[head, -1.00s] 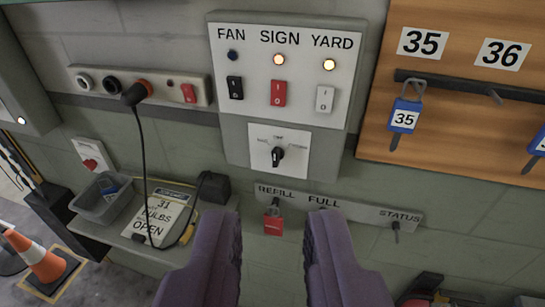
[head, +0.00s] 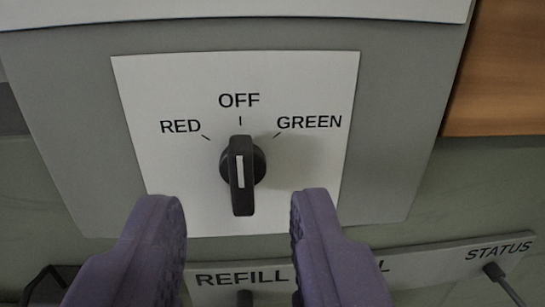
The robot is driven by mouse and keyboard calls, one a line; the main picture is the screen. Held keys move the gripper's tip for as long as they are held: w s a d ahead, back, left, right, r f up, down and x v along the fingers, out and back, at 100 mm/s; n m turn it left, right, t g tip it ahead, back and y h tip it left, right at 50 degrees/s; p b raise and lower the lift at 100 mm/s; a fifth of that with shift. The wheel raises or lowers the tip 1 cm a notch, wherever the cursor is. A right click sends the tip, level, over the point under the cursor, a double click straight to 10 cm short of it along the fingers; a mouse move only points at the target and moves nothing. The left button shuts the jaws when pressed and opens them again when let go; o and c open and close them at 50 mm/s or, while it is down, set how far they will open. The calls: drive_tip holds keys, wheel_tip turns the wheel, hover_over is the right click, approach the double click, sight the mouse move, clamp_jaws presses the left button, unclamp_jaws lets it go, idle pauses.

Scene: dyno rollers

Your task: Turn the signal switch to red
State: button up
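The signal switch (head: 242,172) is a black rotary knob on a white plate (head: 300,85) marked RED, OFF and GREEN. Its white line stands upright, in line with the OFF mark. My gripper (head: 240,225) has two purple fingers, set wide apart, one to the lower left and one to the lower right of the knob. The gripper is open and empty. The fingers look apart from the knob; how far they are from the plate I cannot tell.
The plate sits on a grey panel (head: 410,130). Below is a rail (head: 440,262) marked REFILL and STATUS, with hooks, partly hidden behind my fingers. A wooden board (head: 505,75) edges the upper right.

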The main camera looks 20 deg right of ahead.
sight(237, 161)
drive_tip(key=x, duration=0.5)
drive_tip(key=shift+w+d, duration=0.15)
drive_tip(key=shift+w, duration=0.1)
clamp_jaws()
drive_tip(key=shift+n, duration=0.3)
drive_tip(key=n, duration=0.2)
drive_tip(key=a+n+p, duration=0.1)
drive_tip(key=n, duration=0.1)
drive_tip(key=shift+w, duration=0.1)
drive_tip(key=shift+w+a+f+n+p, duration=0.15)
drive_tip(key=shift+n+p, duration=0.3)
drive_tip(key=shift+n, duration=0.9)
drive_tip(key=shift+s+a+f+n+p, duration=0.15)
drive_tip(key=shift+n+p, duration=0.3)
drive_tip(key=shift+n, duration=0.9)
drive_tip(key=shift+w, duration=0.1)
